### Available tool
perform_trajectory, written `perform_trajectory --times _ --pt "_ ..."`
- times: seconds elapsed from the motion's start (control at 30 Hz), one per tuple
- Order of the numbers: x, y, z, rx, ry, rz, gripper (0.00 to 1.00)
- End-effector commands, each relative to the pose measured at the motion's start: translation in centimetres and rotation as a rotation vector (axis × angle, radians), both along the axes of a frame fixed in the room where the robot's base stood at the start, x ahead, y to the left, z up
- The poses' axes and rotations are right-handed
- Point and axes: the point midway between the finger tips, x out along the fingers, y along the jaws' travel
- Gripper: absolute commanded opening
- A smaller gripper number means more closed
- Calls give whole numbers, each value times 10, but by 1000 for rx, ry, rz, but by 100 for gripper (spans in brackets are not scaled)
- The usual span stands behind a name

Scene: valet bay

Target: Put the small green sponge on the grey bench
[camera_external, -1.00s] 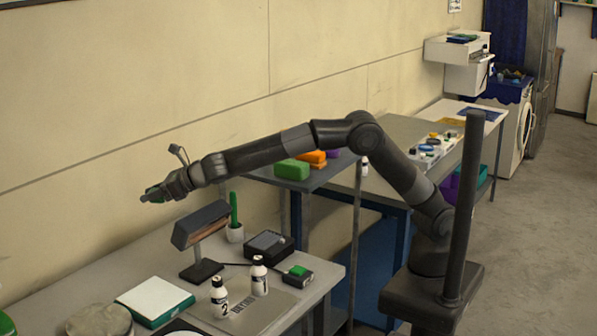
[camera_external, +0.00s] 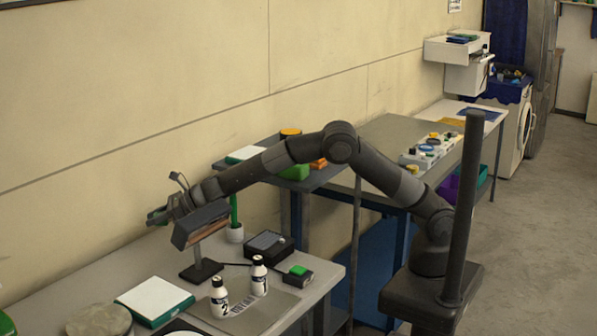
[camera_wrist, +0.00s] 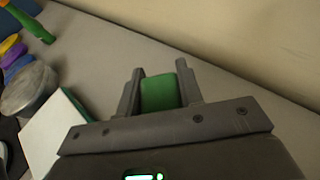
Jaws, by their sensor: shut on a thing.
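My gripper (camera_external: 158,216) is over the far, wall side of the grey bench (camera_external: 120,262), left of the dark lamp-like stand. In the wrist view my gripper (camera_wrist: 160,80) is shut on the small green sponge (camera_wrist: 159,93), which sits between both fingers. The sponge also shows as a bit of green at the fingertips (camera_external: 151,214) in the external view. The bench top (camera_wrist: 115,50) lies below the fingers in the wrist view. A gap seems to remain between sponge and bench, but its height is hard to tell.
The lamp-like stand (camera_external: 202,225) is close to my wrist. The wall (camera_wrist: 250,40) is close behind. Bare bench lies left of the stand.

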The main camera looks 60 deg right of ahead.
Motion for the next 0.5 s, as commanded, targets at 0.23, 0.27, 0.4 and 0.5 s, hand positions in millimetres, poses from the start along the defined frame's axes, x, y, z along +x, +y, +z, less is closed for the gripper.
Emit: perform_trajectory --times 0.23,0.27,0.4,0.5 --pt "1 -2 -5 2 0 6 9" --pt "1 -1 -7 1 0 6 9" --pt "0 -1 -29 0 1 7 9" --pt "0 -1 -49 -1 2 6 9"
